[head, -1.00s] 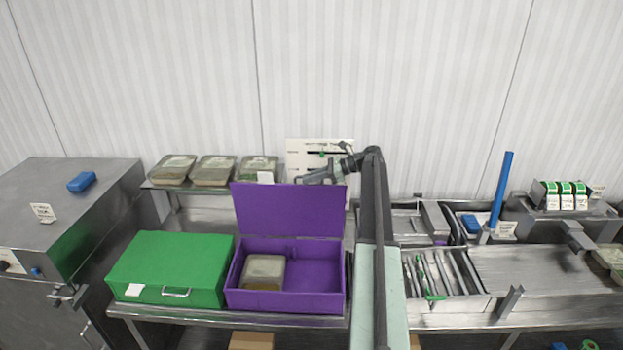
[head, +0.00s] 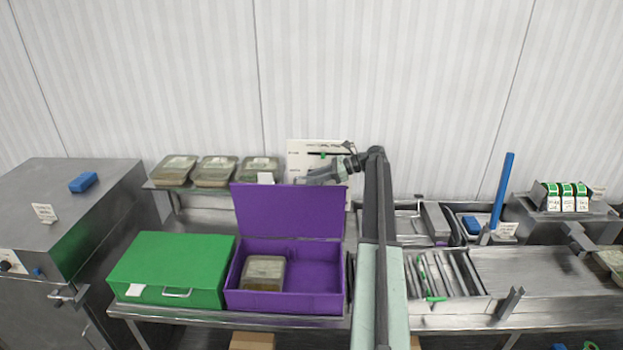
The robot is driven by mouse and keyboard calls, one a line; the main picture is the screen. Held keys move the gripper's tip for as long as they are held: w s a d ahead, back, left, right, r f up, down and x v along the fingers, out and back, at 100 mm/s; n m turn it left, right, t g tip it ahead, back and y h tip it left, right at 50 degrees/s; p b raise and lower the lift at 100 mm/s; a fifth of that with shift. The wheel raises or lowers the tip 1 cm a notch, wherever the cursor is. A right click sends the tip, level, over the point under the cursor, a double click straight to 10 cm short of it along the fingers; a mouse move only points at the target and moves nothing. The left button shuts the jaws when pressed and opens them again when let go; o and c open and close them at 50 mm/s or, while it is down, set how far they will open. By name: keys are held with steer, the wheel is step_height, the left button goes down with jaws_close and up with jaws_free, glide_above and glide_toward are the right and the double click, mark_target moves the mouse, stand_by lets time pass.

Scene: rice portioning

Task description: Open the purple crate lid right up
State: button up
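The purple crate (head: 285,304) stands on the steel table, and its purple lid (head: 288,212) is up, standing about upright along the back edge. A lidded tub (head: 263,272) sits inside the crate on the left. My gripper (head: 312,179) is just above and behind the lid's top edge, towards its right end. Its fingers are small and partly hidden by the lid, so I cannot tell whether they are open or whether they touch the lid.
A closed green crate (head: 172,268) stands directly left of the purple one. Several tubs (head: 215,171) sit on a raised shelf behind. A white board (head: 305,155) is behind my gripper. A tray of utensils (head: 440,275) lies to the right.

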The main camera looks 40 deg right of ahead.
mark_target(331, 187)
steer(key=p+v, duration=0.2)
steer(key=v, duration=0.4)
steer(key=shift+d+r, duration=0.15)
steer(key=shift+s+d, duration=0.15)
steer(key=shift+s, duration=0.05)
